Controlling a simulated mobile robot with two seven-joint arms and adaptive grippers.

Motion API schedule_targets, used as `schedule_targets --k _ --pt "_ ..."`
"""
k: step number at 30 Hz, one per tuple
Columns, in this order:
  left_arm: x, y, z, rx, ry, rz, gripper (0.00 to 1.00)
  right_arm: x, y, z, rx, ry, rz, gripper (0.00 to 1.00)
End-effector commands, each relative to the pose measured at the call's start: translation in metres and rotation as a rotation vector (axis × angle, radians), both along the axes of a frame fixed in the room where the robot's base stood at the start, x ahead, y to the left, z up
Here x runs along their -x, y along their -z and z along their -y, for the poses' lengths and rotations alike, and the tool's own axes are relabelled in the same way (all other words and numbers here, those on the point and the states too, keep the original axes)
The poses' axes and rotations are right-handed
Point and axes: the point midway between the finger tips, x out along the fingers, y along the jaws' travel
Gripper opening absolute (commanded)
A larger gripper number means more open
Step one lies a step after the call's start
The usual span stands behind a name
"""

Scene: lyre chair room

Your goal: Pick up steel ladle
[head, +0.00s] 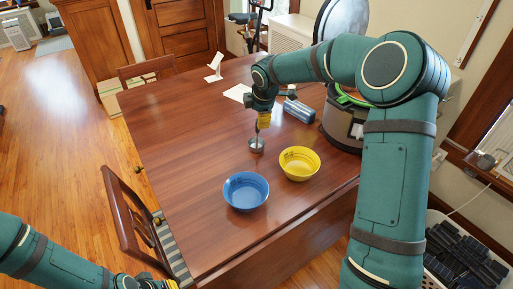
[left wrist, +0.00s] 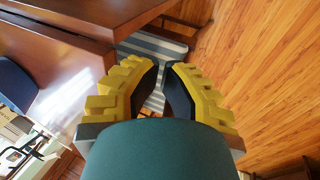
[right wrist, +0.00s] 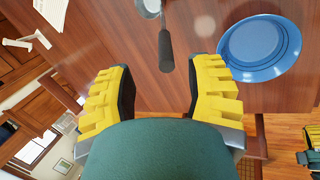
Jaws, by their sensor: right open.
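The steel ladle (head: 257,146) is on the brown table, with its steel bowl low at the tabletop and its handle rising toward my right gripper. In the right wrist view, its dark handle (right wrist: 165,50) points toward the space between my fingers, and its bowl is partly cut off at the top edge. My right gripper (head: 263,119) is open above the ladle; its fingers (right wrist: 162,75) stand apart on either side of the handle's line, with no visible contact. My left gripper (left wrist: 163,68) is empty, its fingertips close together with a narrow gap; it is low beside the table.
A blue bowl (head: 246,191) and a yellow bowl (head: 299,163) stand near the ladle. A blue cylindrical object (head: 299,110) and a dark appliance (head: 343,122) are at the right. Chairs (head: 133,217) line the table's left. The table's left half (head: 180,140) is clear.

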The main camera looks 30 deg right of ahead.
Motion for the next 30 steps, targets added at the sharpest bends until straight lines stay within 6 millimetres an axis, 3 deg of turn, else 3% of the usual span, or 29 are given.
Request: schedule_targets --k 10,18,27,30 --pt "0.001 0.005 0.0 0.0 0.002 -0.002 0.0 -0.007 0.023 0.002 -0.001 0.001 -0.001 0.52" --pt "0.0 0.014 0.0 0.0 0.002 0.001 0.0 -0.016 0.06 0.005 -0.001 0.001 -0.001 0.52" --pt "0.0 0.014 0.0 0.0 0.002 0.002 0.0 -0.019 0.063 0.006 -0.001 0.001 0.001 0.51" --pt "0.0 0.014 0.0 0.0 0.002 0.002 0.0 -0.019 0.063 0.006 -0.001 0.001 0.001 0.16"
